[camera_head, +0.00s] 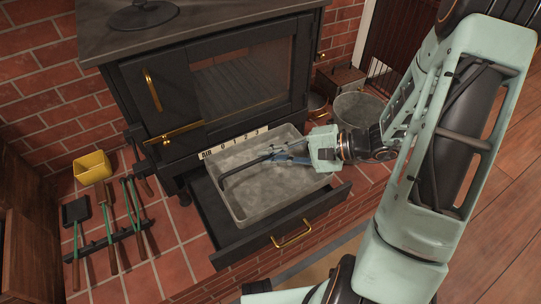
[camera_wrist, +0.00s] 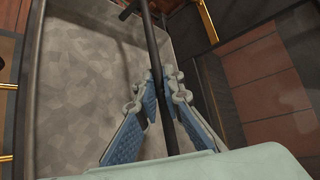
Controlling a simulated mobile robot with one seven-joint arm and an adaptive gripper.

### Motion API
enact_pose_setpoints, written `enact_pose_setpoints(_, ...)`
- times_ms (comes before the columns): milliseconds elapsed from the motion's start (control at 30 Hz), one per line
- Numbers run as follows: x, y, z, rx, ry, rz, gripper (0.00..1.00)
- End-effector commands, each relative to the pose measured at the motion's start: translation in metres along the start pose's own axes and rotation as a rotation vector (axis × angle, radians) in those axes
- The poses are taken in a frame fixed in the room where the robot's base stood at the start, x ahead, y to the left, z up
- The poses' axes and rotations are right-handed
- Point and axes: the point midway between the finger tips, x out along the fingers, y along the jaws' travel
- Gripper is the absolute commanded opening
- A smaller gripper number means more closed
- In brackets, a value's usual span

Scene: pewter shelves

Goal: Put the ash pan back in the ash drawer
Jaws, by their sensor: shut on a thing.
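The grey ash pan (camera_head: 240,205) is an open rectangular tray with a dark bar handle (camera_head: 245,166) arching across it. My gripper (camera_head: 278,158) reaches in from the right and is shut on the handle. In the wrist view my gripper's blue pads (camera_wrist: 160,90) lie on either side of the handle (camera_wrist: 156,48), over the pan's mottled floor (camera_wrist: 85,85).
The black stove (camera_head: 215,85) stands behind the drawer. The drawer's brass handle (camera_head: 292,235) faces front. A yellow box (camera_head: 92,167) and several hearth tools (camera_head: 106,220) lie at left. A metal bucket (camera_head: 358,108) stands at right, behind my arm.

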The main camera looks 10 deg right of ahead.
Motion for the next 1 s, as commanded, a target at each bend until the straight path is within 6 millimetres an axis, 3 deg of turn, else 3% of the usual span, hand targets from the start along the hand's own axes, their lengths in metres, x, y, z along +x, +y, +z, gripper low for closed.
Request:
enact_pose_setpoints(600, 0.036, 0.026, -0.035, -0.001, -0.002, -0.003, 0.00)
enact_pose_setpoints(1000, 0.050, 0.058, -0.048, 0.000, -0.002, -0.003, 0.00)
